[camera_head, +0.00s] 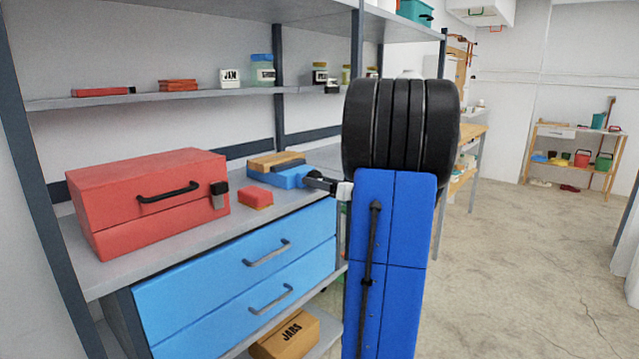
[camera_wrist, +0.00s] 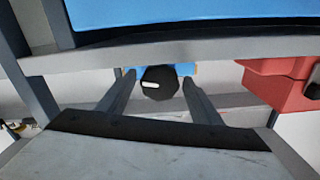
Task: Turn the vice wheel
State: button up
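The blue vice (camera_head: 294,177) sits on the workbench beside the wooden block, left of my arm in the head view. Its dark wheel (camera_head: 318,182) sticks out toward my gripper. In the wrist view the vice wheel (camera_wrist: 160,81) is a black, many-sided knob with a white mark, with a bit of the blue vice (camera_wrist: 187,69) behind it. My gripper (camera_wrist: 159,78) is open, with one finger on each side of the wheel and a visible gap on both sides. I cannot tell how far the fingertips reach along the wheel. In the head view my arm hides most of the gripper.
A red toolbox (camera_head: 150,197) and a small red block (camera_head: 255,198) stand left of the vice on the bench (camera_head: 110,268). A wooden block (camera_head: 275,161) lies behind the vice. Blue drawers (camera_head: 240,265) with handles are below. Open floor (camera_head: 520,260) lies to the right.

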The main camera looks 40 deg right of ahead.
jog(key=c, duration=0.7)
jog(key=shift+m, duration=0.8)
jog(key=shift+c, duration=0.2)
jog(key=o, duration=1)
jog(key=shift+o, duration=0.2)
jog(key=s+d, duration=0.1)
jog(key=s, duration=1.6)
jog(key=shift+s+d, duration=0.15)
jog(key=shift+s, duration=0.05)
